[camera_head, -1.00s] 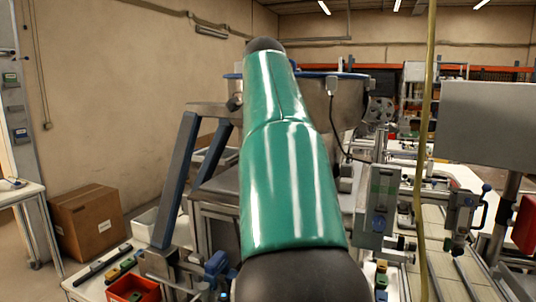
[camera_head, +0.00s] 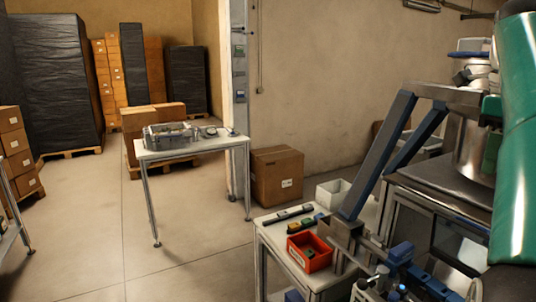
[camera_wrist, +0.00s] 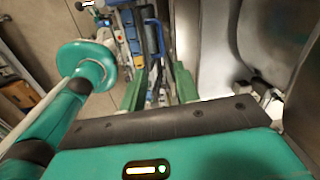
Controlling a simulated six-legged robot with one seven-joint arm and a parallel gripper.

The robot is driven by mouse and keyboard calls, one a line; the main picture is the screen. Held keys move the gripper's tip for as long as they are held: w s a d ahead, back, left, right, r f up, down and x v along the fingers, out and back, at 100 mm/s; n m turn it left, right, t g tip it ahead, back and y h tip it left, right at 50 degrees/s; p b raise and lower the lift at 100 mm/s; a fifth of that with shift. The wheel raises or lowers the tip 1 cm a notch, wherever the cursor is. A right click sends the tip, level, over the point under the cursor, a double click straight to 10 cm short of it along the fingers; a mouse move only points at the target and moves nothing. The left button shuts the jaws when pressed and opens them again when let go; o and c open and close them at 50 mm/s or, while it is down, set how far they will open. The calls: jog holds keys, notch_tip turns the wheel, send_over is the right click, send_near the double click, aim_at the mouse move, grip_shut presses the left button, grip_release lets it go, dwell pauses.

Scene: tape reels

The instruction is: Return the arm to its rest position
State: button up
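My green arm (camera_head: 516,150) stands along the right edge of the head view, partly cut off by the frame. In the wrist view, my gripper (camera_wrist: 160,72) shows two green fingers set apart, with a gap and nothing held between them. Machine parts and the floor show beyond the fingers. Green and dark links of my arm show at the left of the wrist view. I cannot clearly make out the gripper in the head view.
A bench with a red bin (camera_head: 322,262) and a machine with slanted dark struts (camera_head: 378,155) stand close at right. A small white table (camera_head: 190,148) and a cardboard box (camera_head: 277,176) stand farther back. The floor at left is open.

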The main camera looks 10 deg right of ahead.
jog(key=a+f+n+t, duration=0.3)
jog(key=a+f+n, duration=0.8)
jog(key=a+n, duration=0.4)
jog(key=s+a+f+n+t, duration=0.1)
jog(key=s+a+f+n, duration=0.2)
jog(key=a+f+n, duration=0.4)
jog(key=s+a+f+n+t+y, duration=0.1)
jog(key=s+a+f+n, duration=0.2)
jog(key=a+f+n, duration=0.4)
notch_tip(320, 180, down, 5)
jog(key=shift+s+a+r+n, duration=0.2)
jog(key=shift+a+n, duration=0.1)
jog(key=shift+n, duration=0.7)
jog(key=shift+a, duration=0.1)
